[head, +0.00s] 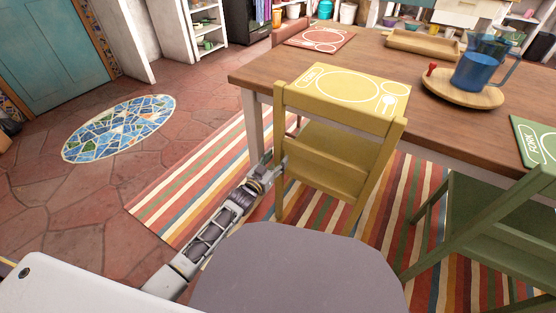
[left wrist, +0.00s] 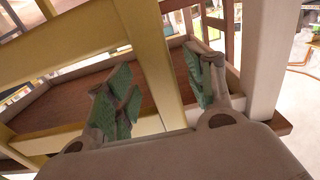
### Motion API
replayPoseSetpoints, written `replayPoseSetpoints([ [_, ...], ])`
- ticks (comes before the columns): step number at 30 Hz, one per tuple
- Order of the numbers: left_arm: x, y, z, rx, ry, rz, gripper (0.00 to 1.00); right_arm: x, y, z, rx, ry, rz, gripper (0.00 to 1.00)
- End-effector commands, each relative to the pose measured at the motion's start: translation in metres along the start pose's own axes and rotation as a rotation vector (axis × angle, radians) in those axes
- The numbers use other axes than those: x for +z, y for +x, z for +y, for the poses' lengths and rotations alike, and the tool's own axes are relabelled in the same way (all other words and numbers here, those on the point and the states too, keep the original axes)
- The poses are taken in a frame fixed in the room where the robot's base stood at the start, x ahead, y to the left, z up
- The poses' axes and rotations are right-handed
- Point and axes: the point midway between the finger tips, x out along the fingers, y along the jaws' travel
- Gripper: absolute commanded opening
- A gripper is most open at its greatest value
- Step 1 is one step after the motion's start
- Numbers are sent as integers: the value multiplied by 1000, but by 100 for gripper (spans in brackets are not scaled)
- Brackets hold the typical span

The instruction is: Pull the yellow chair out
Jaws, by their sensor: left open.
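The yellow chair (head: 335,150) stands at the near side of the wooden table (head: 255,78), its back toward me and its seat partly under the tabletop. My left gripper (head: 275,160) is at the left post of the chair's back, below the top rail. In the left wrist view, a yellow post of the chair (left wrist: 152,45) runs between the two green-padded fingers of my left gripper (left wrist: 160,78). The fingers are open, with visible space beside the post. I cannot tell whether either finger touches it. My right gripper is not in view.
A green chair (head: 480,225) stands to the right. A striped rug (head: 190,190) lies under the chairs. The table holds a yellow placemat (head: 350,88), a round wooden board (head: 435,90) and a blue pitcher (head: 475,72). Tiled floor left of the rug is clear.

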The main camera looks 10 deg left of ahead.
Motion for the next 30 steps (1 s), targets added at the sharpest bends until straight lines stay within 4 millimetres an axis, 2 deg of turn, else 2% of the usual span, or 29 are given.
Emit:
replayPoseSetpoints([
  [6, 0, 12, 0, 0, 0, 2, 54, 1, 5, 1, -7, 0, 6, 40],
  [18, 0, 15, 0, 0, 0, 1, 54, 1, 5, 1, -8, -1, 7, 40],
  [30, -1, 14, 0, 0, 0, 1, 3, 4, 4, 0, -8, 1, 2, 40],
])
